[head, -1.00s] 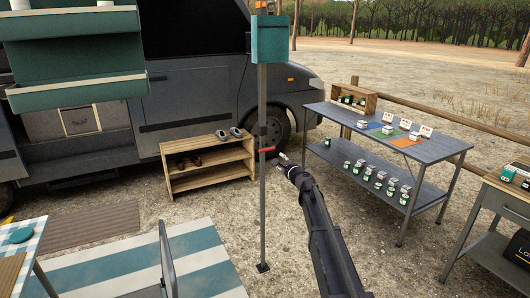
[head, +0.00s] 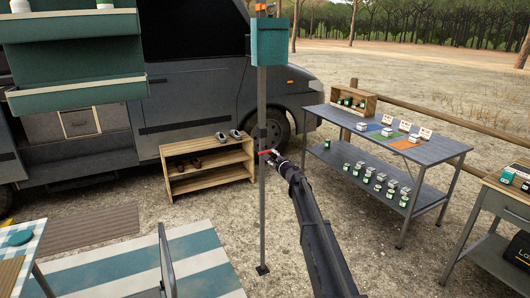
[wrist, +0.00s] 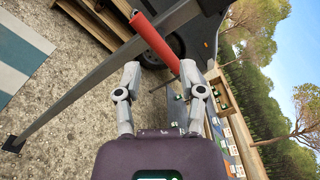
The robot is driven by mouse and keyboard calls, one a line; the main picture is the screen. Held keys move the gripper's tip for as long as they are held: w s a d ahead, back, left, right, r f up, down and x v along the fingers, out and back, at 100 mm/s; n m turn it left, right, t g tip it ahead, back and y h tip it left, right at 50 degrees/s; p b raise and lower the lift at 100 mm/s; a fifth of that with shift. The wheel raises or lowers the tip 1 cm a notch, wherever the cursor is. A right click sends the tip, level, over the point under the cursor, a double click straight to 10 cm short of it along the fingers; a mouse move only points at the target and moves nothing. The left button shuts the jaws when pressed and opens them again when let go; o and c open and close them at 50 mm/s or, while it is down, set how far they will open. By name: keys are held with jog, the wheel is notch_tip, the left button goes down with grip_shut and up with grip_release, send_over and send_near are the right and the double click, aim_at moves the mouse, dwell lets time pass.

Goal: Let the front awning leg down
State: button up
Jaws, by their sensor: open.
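The front awning leg (head: 262,205) is a grey upright pole standing on the gravel on a small dark foot. It also shows slanting across the wrist view (wrist: 75,95). A red lever (head: 266,152) sticks out from the leg at about mid-height. In the wrist view the red lever (wrist: 155,42) runs from the leg towards my gripper. My gripper (head: 275,156) is at the lever's right end. In the wrist view my gripper (wrist: 160,72) is open, with the lever's free end near the right finger. Whether they touch I cannot tell.
A teal box (head: 270,42) hangs at the leg's top. A wooden shoe shelf (head: 208,168) stands behind the leg, by the van (head: 200,85). A grey table (head: 385,135) with small goods stands at right. A folding chair (head: 166,262) is at front left.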

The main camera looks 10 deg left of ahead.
aim_at(265, 150)
jog(key=shift+x, duration=3.55)
jog(key=shift+f, duration=0.1)
grip_shut()
